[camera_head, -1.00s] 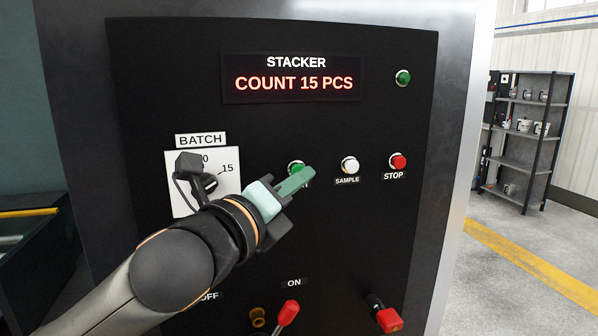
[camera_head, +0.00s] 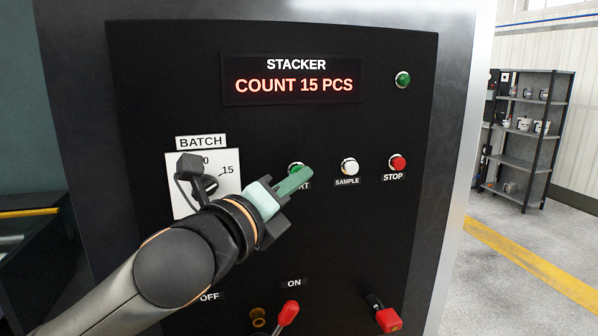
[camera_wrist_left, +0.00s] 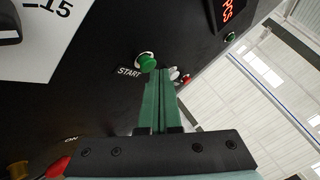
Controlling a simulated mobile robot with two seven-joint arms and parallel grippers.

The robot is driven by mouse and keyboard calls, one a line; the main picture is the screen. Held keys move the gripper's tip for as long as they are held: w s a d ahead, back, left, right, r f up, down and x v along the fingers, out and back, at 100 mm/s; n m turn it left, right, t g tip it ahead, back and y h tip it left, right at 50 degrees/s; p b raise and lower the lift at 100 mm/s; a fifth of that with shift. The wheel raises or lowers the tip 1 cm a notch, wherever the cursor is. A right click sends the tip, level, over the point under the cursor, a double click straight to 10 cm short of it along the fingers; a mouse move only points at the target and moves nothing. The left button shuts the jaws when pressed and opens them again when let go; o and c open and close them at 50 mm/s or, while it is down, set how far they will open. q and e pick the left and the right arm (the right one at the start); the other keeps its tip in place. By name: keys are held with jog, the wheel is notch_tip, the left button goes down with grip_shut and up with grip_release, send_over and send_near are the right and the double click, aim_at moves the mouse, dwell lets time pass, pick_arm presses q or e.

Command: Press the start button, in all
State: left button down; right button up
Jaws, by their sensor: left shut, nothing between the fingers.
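The green start button (camera_head: 296,168) is on the black stacker panel, partly hidden behind my left gripper's fingertips in the head view. My left gripper (camera_head: 307,171) is shut and empty. Its green fingers (camera_wrist_left: 160,85) point toward the panel, with their tips close to the button's edge. I cannot tell whether they touch it. The right gripper is not in view.
The white sample button (camera_head: 349,166) and red stop button (camera_head: 398,162) are to the right. The batch dial (camera_head: 206,185) is left, near my wrist. A red-tipped lever (camera_head: 290,308) and a red knob (camera_head: 389,320) are below. The display (camera_head: 293,84) reads COUNT 15 PCS.

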pick_arm(q)
jog(key=shift+w+a+p, duration=0.2)
jog(key=shift+w+p, duration=0.15)
jog(key=shift+w, duration=0.25)
dwell(0.7)
dwell(0.4)
jog(key=shift+s+d, duration=0.2)
jog(key=shift+s, duration=0.3)
jog(key=shift+s+d, duration=0.15)
jog(key=shift+s, duration=0.3)
jog(key=shift+s, duration=0.1)
jog(key=s, duration=0.1)
jog(key=s+d, duration=0.1)
jog(key=s, duration=0.1)
jog(key=s+p, duration=0.1)
jog(key=shift+s+d, duration=0.25)
jog(key=shift+s, duration=0.05)
